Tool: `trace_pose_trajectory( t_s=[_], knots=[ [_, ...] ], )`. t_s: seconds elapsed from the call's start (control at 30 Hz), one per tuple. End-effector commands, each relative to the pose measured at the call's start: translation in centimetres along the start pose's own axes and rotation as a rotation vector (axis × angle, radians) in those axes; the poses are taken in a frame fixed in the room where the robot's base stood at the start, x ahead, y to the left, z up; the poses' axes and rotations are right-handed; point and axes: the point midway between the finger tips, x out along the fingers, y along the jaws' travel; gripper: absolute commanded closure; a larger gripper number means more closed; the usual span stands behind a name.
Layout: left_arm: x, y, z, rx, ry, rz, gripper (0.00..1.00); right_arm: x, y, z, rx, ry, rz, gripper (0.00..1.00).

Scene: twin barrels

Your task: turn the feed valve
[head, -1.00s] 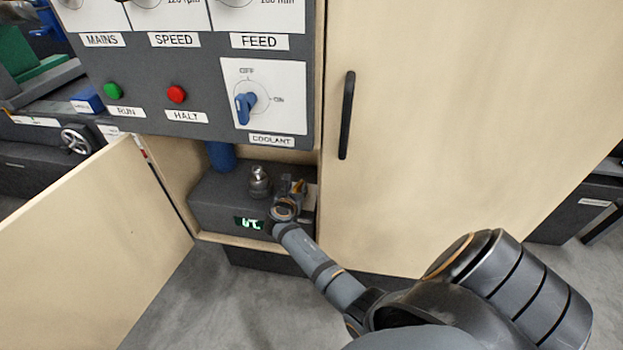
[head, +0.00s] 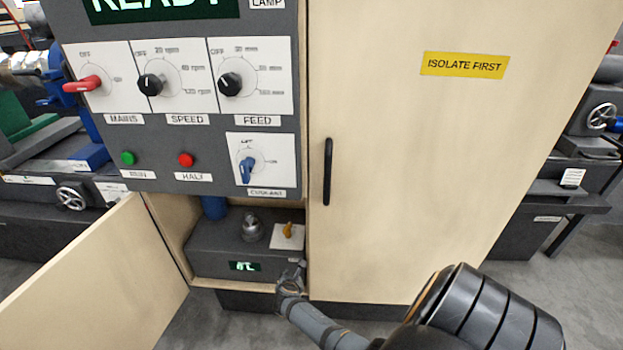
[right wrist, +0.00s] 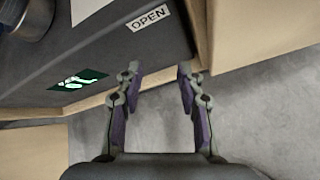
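A small orange lever (head: 287,230) stands on a white plate (head: 294,242) on top of a dark grey box (head: 215,243) in the open cabinet bay. No label in the head view names it the feed valve. A black knob marked FEED (head: 229,85) is on the panel above, its pointer toward the upper left. My right gripper (head: 293,268) is below and in front of the lever, apart from it. In the right wrist view my right gripper (right wrist: 158,72) is open and empty over the floor. An OPEN label (right wrist: 149,18) shows ahead of it. My left gripper is out of view.
A silver round fitting (head: 251,228) stands left of the lever. The display (head: 245,266) on the box's front is lit green. An open door (head: 85,275) is at the left, a closed door with a black handle (head: 327,172) at the right.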

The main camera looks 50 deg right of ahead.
Motion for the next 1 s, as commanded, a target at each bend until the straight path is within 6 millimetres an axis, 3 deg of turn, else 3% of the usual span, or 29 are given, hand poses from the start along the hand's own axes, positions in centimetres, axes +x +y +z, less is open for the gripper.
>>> trace_pose_trajectory(
  t_s=[0.6,0.8,1.0],
  knots=[
    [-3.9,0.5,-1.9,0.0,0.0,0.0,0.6,-3.2,-10.7,-8.3,0.512,0.233,-0.178,0.62],
    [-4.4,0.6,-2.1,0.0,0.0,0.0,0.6,-4.1,-12.8,-9.7,0.616,0.26,-0.223,0.62],
    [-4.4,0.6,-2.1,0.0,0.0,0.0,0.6,-4.2,-13.3,-10.0,0.644,0.266,-0.236,0.62]
  ],
)
